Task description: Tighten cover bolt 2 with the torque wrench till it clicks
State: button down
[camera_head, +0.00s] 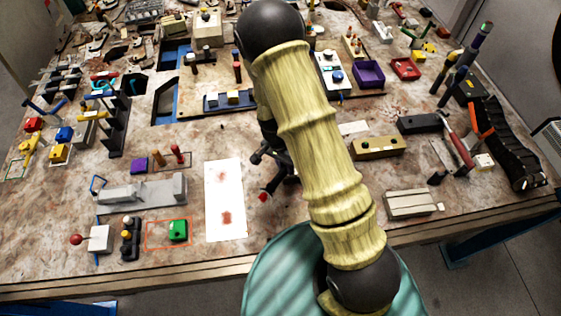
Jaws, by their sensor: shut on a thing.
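My gripper (267,176) is in the middle of the table, just right of a white sheet, and partly hidden behind my yellow arm. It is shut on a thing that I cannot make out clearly. A small red tip (263,196) shows at its lower end, and I cannot tell whether this belongs to the held thing. I cannot make out the torque wrench for certain. Cover bolt 2 cannot be picked out; my arm hides part of the table. A long red-and-dark handled tool (458,146) lies at the right.
A stained white sheet (225,205) lies left of my gripper. A grey metal fixture (150,193) and a green block (178,230) are further left. A brass-coloured block (378,147) and a pale box (411,204) are right of my arm. A black cable chain (515,150) runs along the right.

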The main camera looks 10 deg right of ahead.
jog(key=shift+s+d, duration=0.2)
jog(key=shift+d, duration=0.05)
jog(key=shift+n, duration=0.3)
jog(key=shift+s+d+n, duration=1.05)
jog(key=shift+d+n, duration=0.05)
jog(key=shift+d, duration=0.25)
jog(key=shift+b, duration=0.3)
jog(key=shift+s+d+n+t+h+b, duration=0.2)
jog(key=shift+s+d+n, duration=0.2)
jog(key=shift+d+n, duration=0.3)
jog(key=shift+s+d+n+t+h+b, duration=0.1)
jog(key=shift+s+d+n+t, duration=0.1)
jog(key=shift+s+d+n, duration=0.45)
jog(key=shift+w+d, duration=0.2)
jog(key=shift+w, duration=0.1)
